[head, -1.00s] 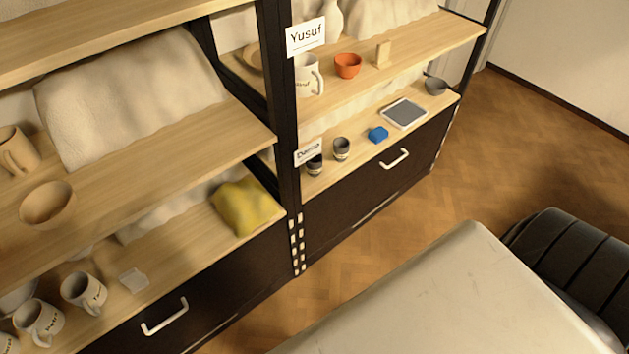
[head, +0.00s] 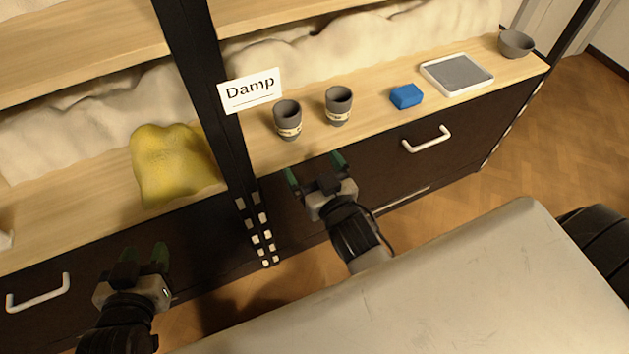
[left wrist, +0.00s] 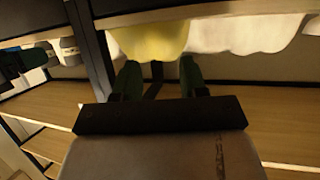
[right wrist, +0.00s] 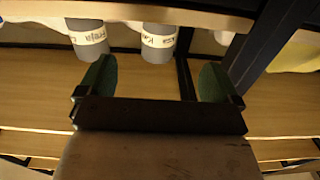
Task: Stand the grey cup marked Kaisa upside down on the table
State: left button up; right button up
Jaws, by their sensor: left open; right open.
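The one nearer the black post (head: 287,119) has a band that seems to begin "Ka" in the right wrist view (right wrist: 158,42), where the rest is unclear. The other grey cup (head: 338,106) stands to its right; its band reads something like "Freija". Both show a dark hollow top in the head view. My right gripper (head: 316,169) is open and empty in front of the shelf edge, below the cups. My left gripper (head: 145,254) is open and empty, lower left. No table is evident.
A "Damp" sign (head: 250,91) hangs by the post (head: 205,100), left of the cups. A blue block (head: 406,96), a grey tray (head: 457,75) and a grey bowl (head: 516,43) sit further right. Yellow cloth (head: 172,162) lies left of the post. Drawer handles (head: 427,140) stick out below.

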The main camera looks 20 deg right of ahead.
aim_at(293, 132)
jog(key=w, duration=0.2)
jog(key=w+b, duration=0.1)
jog(key=w, duration=0.1)
jog(key=w+r+b, duration=0.1)
jog(key=w, duration=0.1)
jog(key=shift+w+a, duration=0.15)
jog(key=shift+w, duration=0.2)
jog(key=w, duration=0.3)
jog(key=shift+w, duration=0.4)
pick_arm(q)
notch_tip(293, 132, up, 8)
jog(key=w+d+t+h, duration=0.1)
jog(key=t+h, duration=0.1)
jog(key=t, duration=0.4)
jog(key=shift+d, duration=0.15)
pick_arm(e)
jog(key=shift+w, duration=0.95)
pick_arm(q)
jog(key=shift+w+f, duration=0.1)
